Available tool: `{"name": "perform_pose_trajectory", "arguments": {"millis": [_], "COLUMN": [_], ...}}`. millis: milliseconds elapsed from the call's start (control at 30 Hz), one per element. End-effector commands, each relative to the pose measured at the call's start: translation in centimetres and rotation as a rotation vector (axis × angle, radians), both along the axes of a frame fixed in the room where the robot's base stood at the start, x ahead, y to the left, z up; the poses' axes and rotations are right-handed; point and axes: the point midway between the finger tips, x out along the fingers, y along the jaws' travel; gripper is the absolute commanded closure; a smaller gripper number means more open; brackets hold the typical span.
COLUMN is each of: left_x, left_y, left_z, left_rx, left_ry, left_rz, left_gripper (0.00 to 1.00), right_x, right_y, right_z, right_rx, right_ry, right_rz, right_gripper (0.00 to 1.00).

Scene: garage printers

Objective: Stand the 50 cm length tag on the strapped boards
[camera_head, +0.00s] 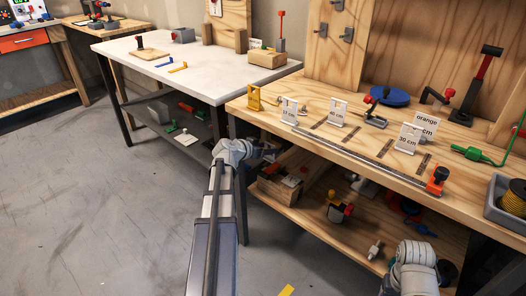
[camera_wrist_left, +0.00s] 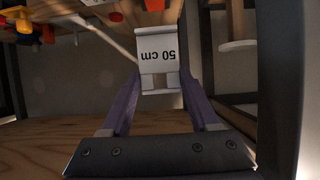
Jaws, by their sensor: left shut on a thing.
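The white 50 cm length tag (camera_wrist_left: 158,57) is between the fingers of my left gripper (camera_wrist_left: 158,95), which is shut on its notched end. Its lettering reads upside down in the left wrist view. In the head view my left gripper (camera_head: 270,152) is low beside the front of the wooden bench, above its lower shelf. A short stack of boards (camera_head: 277,193) lies on that shelf, just below the gripper. A small white patch shows over the stack; I cannot tell whether it is the held tag. My right gripper (camera_head: 446,272) is at the lower right, its fingers hidden.
A long metal bar (camera_head: 350,155) lies near the front edge. The lower shelf holds clamps and tools. The white table (camera_head: 205,65) is at the left.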

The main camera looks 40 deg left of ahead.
Motion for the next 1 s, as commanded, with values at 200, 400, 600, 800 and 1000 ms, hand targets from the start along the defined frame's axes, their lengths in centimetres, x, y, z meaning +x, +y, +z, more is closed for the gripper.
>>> {"name": "perform_pose_trajectory", "arguments": {"millis": [200, 400, 600, 800, 1000], "left_x": [1.6, 2.9, 4.3, 5.6, 6.9], "left_y": [-0.1, -0.2, -0.3, -0.4, -0.5], "left_z": [-0.1, -0.1, -0.2, -0.2, -0.3], "left_rx": [0.002, 0.000, 0.000, 0.001, 0.000], "left_ry": [0.000, 0.000, 0.000, 0.000, 0.000], "left_rz": [-0.001, 0.000, -0.001, 0.000, -0.001], "left_gripper": [0.83, 0.83, 0.83, 0.83, 0.83], "right_x": [0.0, 0.0, 0.0, 0.0, 0.0], "right_y": [0.0, 0.0, 0.0, 0.0, 0.0], "right_z": [-0.1, -0.1, -0.2, -0.2, -0.3], "right_rx": [0.000, 0.000, 0.000, 0.000, 0.000], "right_ry": [0.000, 0.000, 0.000, 0.000, 0.000], "right_rz": [0.000, 0.000, 0.000, 0.000, 0.001], "right_gripper": [0.34, 0.34, 0.34, 0.34, 0.34]}}
